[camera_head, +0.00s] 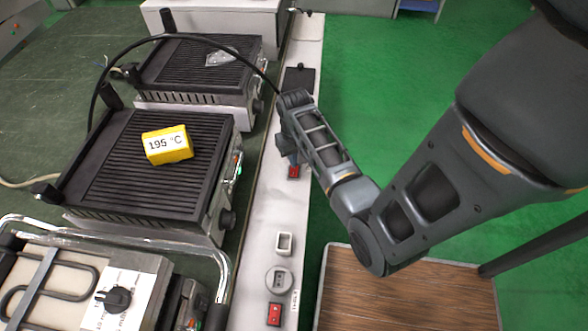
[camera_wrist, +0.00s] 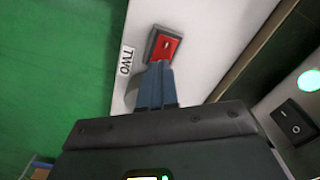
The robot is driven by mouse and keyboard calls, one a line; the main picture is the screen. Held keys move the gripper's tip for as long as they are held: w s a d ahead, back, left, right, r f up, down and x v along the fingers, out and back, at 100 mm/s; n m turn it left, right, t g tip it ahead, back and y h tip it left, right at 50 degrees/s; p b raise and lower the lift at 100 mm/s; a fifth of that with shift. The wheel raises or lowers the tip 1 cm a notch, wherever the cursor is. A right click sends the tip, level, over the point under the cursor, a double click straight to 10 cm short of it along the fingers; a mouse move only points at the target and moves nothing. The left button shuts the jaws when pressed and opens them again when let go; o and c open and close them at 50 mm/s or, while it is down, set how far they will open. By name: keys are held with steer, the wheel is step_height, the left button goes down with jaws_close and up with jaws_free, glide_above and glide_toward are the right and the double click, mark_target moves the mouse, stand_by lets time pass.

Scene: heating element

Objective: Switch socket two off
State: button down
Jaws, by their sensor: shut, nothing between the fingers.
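The red rocker switch (camera_head: 293,172) of socket two sits on the long white power strip (camera_head: 265,205) in the head view. In the wrist view the red switch (camera_wrist: 165,47) has a grey frame, and the label "TWO" (camera_wrist: 126,61) is beside it. My gripper (camera_head: 289,158) points down at the strip. In the wrist view its blue-grey fingers (camera_wrist: 158,68) are together and empty, with their tips at the lower edge of the switch. I cannot tell whether they touch it. The fingers and gripper body hide most of the socket, and the rocker's tilt is unclear.
A second red switch (camera_head: 274,314) and a round socket (camera_head: 278,280) lie nearer on the strip. Ribbed grills stand to the left, one with a yellow block (camera_head: 167,145) reading 195 °C. A black cable arches over them. A black rocker (camera_wrist: 291,122) shows at the right.

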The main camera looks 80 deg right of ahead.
steer(key=shift+f+b, duration=0.45)
steer(key=shift+f, duration=0.35)
stand_by(0.4)
steer(key=shift+r, duration=0.15)
step_height(320, 180, up, 7)
steer(key=p, duration=0.7)
steer(key=shift+a+f, duration=0.1)
steer(key=shift+f, duration=0.1)
stand_by(0.4)
steer(key=s+a+r+n+t+h, duration=0.2)
steer(key=a+n+t+h, duration=0.3)
steer(key=a, duration=1.3)
steer(key=s+a+r+n+t+y, duration=0.1)
steer(key=s+a+r+n+t, duration=0.1)
steer(key=r, duration=0.7)
steer(key=s+a+r+n+t+y+b, duration=0.1)
steer(key=s+a+r+n+t+y, duration=0.1)
steer(key=a+r, duration=0.5)
steer(key=s+a+r+n+t+y, duration=0.2)
steer(key=s+a+r+t, duration=0.2)
steer(key=r, duration=0.7)
steer(key=shift+a+r+t, duration=0.3)
steer(key=shift+a+t, duration=0.15)
steer(key=shift+t, duration=0.45)
